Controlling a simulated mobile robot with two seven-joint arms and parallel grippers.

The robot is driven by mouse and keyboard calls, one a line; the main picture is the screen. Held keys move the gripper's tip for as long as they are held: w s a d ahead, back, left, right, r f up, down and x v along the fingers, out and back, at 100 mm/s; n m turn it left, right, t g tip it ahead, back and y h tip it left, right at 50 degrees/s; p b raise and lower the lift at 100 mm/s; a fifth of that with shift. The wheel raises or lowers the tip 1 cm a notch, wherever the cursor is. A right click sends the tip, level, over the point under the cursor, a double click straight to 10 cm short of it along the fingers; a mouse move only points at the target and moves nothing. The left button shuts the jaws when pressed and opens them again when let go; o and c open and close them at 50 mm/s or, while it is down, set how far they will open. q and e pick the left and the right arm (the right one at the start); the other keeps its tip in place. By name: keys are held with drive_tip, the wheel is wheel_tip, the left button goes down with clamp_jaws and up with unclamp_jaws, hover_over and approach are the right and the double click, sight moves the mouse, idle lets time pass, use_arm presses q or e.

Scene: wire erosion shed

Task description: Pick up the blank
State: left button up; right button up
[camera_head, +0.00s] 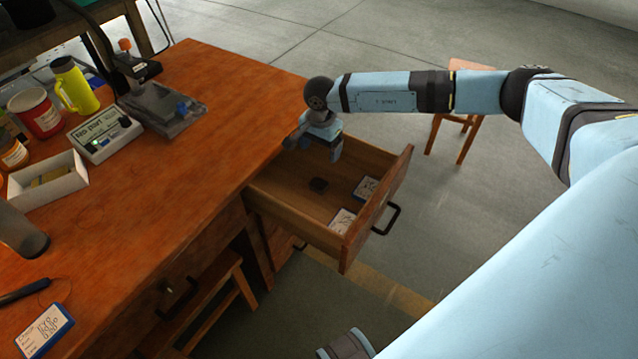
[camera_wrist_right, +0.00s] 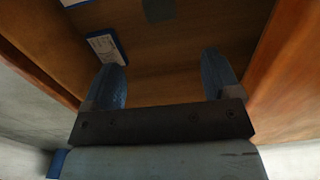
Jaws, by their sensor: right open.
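A small dark block, which looks like the blank (camera_head: 318,184), lies on the floor of the open drawer (camera_head: 285,200). In the right wrist view, a grey square that appears to be the blank (camera_wrist_right: 158,10) is cut by the top edge, beyond the fingertips. My right gripper (camera_head: 312,150) is over the back of the drawer, close to the desk edge. Its two blue fingers (camera_wrist_right: 165,75) are apart with nothing between them. The gripper is apart from the blank. My left gripper is not in view.
Two blue-edged labelled packs (camera_head: 366,188) (camera_head: 343,221) lie near the drawer front. The drawer walls and desk (camera_head: 190,190) border the gripper. A yellow bottle (camera_head: 75,86), red tin (camera_head: 36,112) and white box (camera_head: 48,184) stand on the desk. A wooden stool (camera_head: 467,125) stands behind.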

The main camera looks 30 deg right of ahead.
drive_tip(key=b, duration=0.1)
hover_over(319, 183)
drive_tip(key=f, duration=0.8)
drive_tip(key=shift+w+d, duration=0.1)
drive_tip(key=shift+d, duration=0.1)
drive_tip(key=shift+a+f+b, duration=0.15)
drive_tip(key=shift+f+b, duration=0.2)
drive_tip(key=shift+f, duration=1.05)
drive_tip(key=shift+a+f+b, duration=0.1)
drive_tip(key=shift+f+b, duration=0.25)
drive_tip(key=shift+f, duration=1.05)
drive_tip(key=shift+r, duration=0.1)
drive_tip(key=c, duration=1.2)
